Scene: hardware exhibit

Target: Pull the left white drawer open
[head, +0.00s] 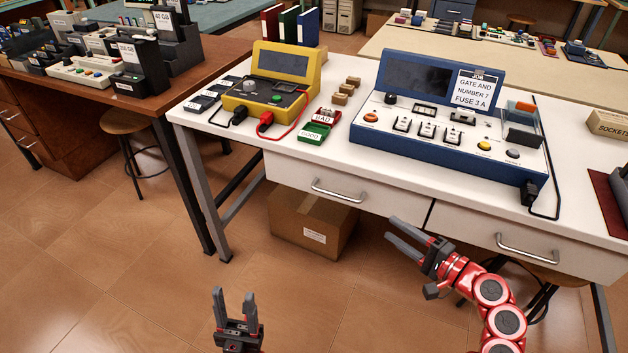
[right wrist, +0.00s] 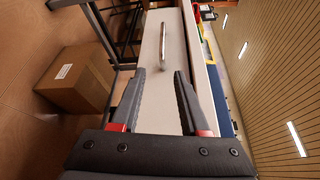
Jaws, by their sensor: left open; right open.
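The left white drawer (head: 290,190) is in the front of the white table, and it looks shut. Its silver bar handle (head: 338,190) is in the middle of its front. In the right wrist view the drawer front (right wrist: 152,80) and its handle (right wrist: 163,42) lie ahead, beyond the fingertips. My right gripper (head: 397,232) is open and empty, to the right of and below the handle, apart from it. It also shows in the right wrist view (right wrist: 159,75). My left gripper (head: 233,296) is open and empty, low in the head view, away from the table.
A right white drawer (head: 500,240) with its own handle (head: 527,249) is beside the left one. A cardboard box (head: 312,225) stands on the floor under the table. A blue console (head: 440,150) and a yellow tester (head: 275,90) stand on top. Floor in front is clear.

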